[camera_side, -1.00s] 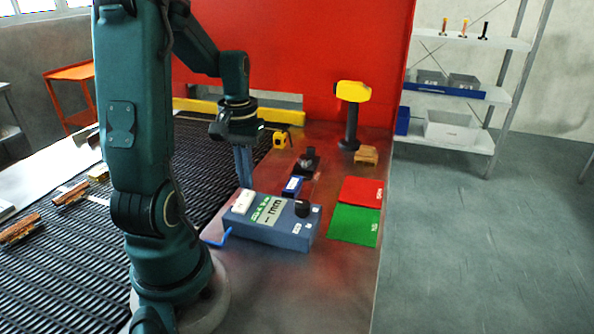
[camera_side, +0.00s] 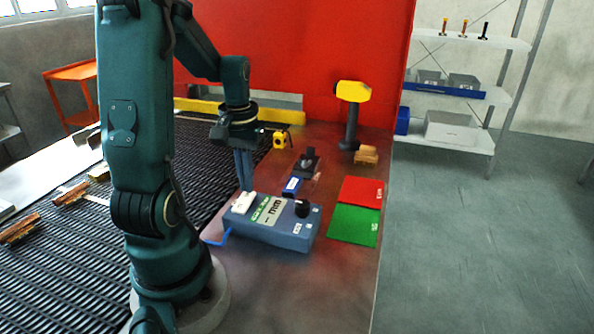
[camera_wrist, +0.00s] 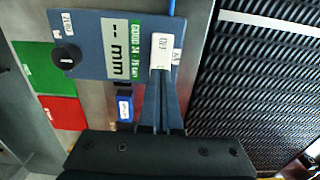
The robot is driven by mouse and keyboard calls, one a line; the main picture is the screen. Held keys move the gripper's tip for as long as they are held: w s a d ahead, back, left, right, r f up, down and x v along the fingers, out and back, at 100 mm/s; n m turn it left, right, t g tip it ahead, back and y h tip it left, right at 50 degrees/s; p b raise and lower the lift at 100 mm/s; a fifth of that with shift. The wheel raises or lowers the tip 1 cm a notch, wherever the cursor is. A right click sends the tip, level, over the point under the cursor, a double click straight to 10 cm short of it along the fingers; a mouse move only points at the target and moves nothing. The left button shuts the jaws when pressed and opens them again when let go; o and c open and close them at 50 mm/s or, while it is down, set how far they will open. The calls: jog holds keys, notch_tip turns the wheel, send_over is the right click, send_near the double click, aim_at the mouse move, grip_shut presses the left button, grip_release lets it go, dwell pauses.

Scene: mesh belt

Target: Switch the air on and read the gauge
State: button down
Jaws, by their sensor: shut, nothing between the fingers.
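A blue gauge box (camera_side: 285,238) stands on the metal table beside the mesh belt. Its display (camera_wrist: 122,47) shows dashes and "mm" on a pale panel with green text. A white rocker switch (camera_side: 241,202) sits at its left end, and a black knob (camera_side: 302,208) at its right end. My gripper (camera_side: 246,188) is shut and empty, pointing down with its tips at the white switch. In the wrist view the fingertips (camera_wrist: 161,72) overlap the switch's edge; whether they touch it I cannot tell. A blue hose (camera_side: 219,238) leaves the box's left side.
A green mat (camera_side: 353,225) and a red mat (camera_side: 361,191) lie right of the box. Behind it are a small blue block (camera_side: 292,184), a black fixture (camera_side: 306,163), a yellow-headed post (camera_side: 351,120) and a tape measure (camera_side: 281,139). The mesh belt (camera_side: 75,235) lies left.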

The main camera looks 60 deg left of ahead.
aim_at(261, 204)
jog(key=shift+f, duration=0.6)
dwell(0.3)
jog(key=shift+r, duration=3.55)
jog(key=d+r+m+t, duration=0.3)
jog(key=d+m, duration=0.6)
jog(key=d, duration=1)
jog(key=shift+s+d+t, duration=0.3)
jog(key=shift+s+t, duration=0.1)
jog(key=shift+t, duration=0.9)
